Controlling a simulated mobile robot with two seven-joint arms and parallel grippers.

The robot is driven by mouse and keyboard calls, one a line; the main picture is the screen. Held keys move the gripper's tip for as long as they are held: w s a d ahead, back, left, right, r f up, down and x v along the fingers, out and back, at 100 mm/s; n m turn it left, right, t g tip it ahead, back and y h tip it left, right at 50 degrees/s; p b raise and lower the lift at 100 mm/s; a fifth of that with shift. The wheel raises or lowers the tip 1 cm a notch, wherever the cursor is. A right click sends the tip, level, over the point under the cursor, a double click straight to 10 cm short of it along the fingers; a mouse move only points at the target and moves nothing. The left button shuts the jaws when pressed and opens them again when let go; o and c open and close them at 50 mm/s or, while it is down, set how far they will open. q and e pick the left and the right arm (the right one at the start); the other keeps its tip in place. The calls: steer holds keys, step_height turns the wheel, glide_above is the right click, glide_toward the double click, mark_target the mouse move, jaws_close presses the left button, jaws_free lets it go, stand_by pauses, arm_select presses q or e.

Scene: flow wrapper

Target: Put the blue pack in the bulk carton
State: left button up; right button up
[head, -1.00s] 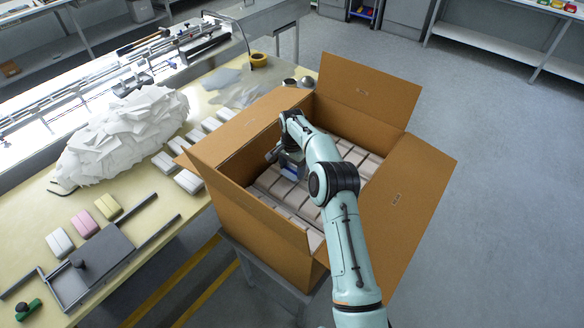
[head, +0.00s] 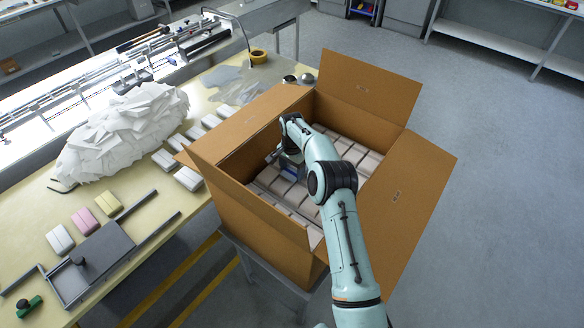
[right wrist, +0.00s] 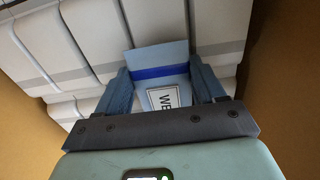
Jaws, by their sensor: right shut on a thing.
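The bulk carton (head: 232,212) is a large open cardboard box with its flaps spread, holding rows of white packs (head: 350,152). My right gripper (head: 288,172) is down inside it. In the right wrist view the right gripper (right wrist: 172,88) is shut on the blue pack (right wrist: 160,60), which is light blue with a dark blue band and a white label. The blue pack (head: 291,174) shows only partly in the head view. It is close over the white packs; I cannot tell whether it touches them. My left gripper is not in view.
The yellow table (head: 150,235) to the left bears a heap of white wrappers (head: 120,135), several white packs, and pink, green and white packs near a grey plate (head: 92,262). Carton walls (right wrist: 290,90) stand close beside the right gripper. The floor at right is clear.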

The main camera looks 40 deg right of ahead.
steer(key=shift+f, duration=0.2)
stand_by(0.6)
steer(key=o, duration=1.1)
steer(key=shift+c, duration=0.2)
steer(key=shift+o, duration=0.2)
steer(key=shift+r, duration=4)
